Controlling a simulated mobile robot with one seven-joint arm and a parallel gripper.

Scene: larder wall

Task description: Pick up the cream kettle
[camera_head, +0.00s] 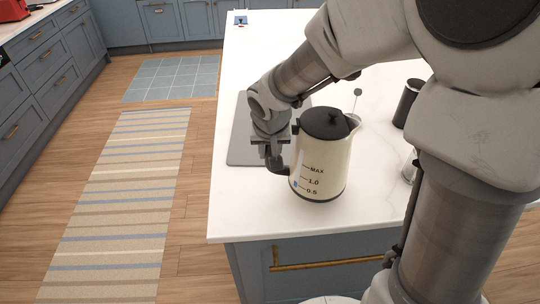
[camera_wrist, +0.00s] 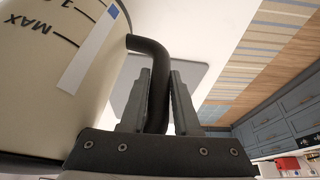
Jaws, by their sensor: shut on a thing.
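The cream kettle (camera_head: 325,158) has a black lid, a black handle and level marks on its side. It is upright at the near part of the white worktop; I cannot tell whether its base touches the surface. My gripper (camera_head: 274,160) is at its left side, shut on the black handle. In the wrist view, the kettle body (camera_wrist: 50,70) fills the left, and the fingers of my gripper (camera_wrist: 162,85) stand on either side of the handle (camera_wrist: 155,60). My arm hides part of the worktop behind the kettle.
The white worktop (camera_head: 370,210) ends close in front and to the left of the kettle. A grey mat (camera_head: 243,140) lies behind my gripper. A black canister (camera_head: 407,103) and a partly hidden glass (camera_head: 409,168) stand to the right. A striped rug (camera_head: 120,210) lies on the floor.

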